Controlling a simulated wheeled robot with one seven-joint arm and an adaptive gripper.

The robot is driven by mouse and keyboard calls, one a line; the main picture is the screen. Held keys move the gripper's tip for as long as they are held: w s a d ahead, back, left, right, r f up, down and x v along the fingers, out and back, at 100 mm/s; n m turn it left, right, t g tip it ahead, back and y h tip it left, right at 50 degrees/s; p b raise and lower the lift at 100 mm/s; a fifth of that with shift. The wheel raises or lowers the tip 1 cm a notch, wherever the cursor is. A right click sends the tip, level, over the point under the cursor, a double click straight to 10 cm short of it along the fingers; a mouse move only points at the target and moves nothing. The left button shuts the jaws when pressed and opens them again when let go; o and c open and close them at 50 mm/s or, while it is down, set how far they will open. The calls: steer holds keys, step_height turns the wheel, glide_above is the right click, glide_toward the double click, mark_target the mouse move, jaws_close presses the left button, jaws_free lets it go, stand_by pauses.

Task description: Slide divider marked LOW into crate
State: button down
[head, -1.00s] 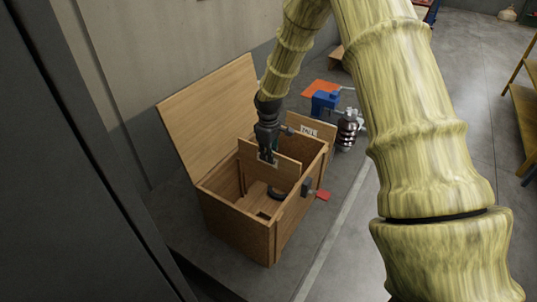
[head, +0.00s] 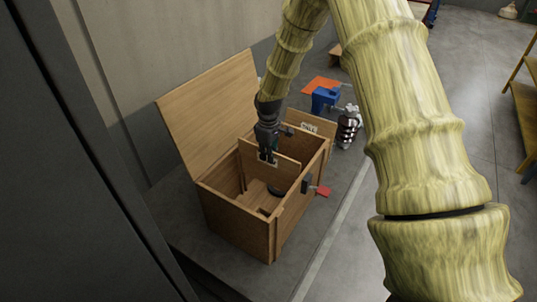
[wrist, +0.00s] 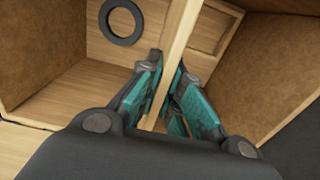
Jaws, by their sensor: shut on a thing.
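The wooden crate (head: 238,226) stands open on the grey floor strip, its lid (head: 212,112) tilted back against the wall side. My gripper (head: 267,158) is shut on the top edge of a thin wooden divider (head: 284,171). The divider stands upright across the crate's inside, its upper part still above the rim. Its small pale label is mostly hidden behind my fingers and cannot be read. The wrist view shows the divider (wrist: 184,30) edge-on between my fingertips (wrist: 168,66), with crate space on both sides. Its lower edge and any slots there cannot be made out.
A black ring (wrist: 123,22) lies on the crate floor. A dark latch with a red tag (head: 323,191) sticks out on the right side. Behind the crate are another labelled panel (head: 318,122), a blue clamp-like tool (head: 325,98), a dark coil (head: 347,130) and an orange sheet (head: 321,85).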

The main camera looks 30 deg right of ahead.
mark_target(269, 180)
steer(key=shift+f+b, duration=3.1)
steer(key=shift+f, duration=3.75)
stand_by(0.5)
steer(key=c, duration=1.5)
jaws_free()
steer(key=shift+r, duration=0.1)
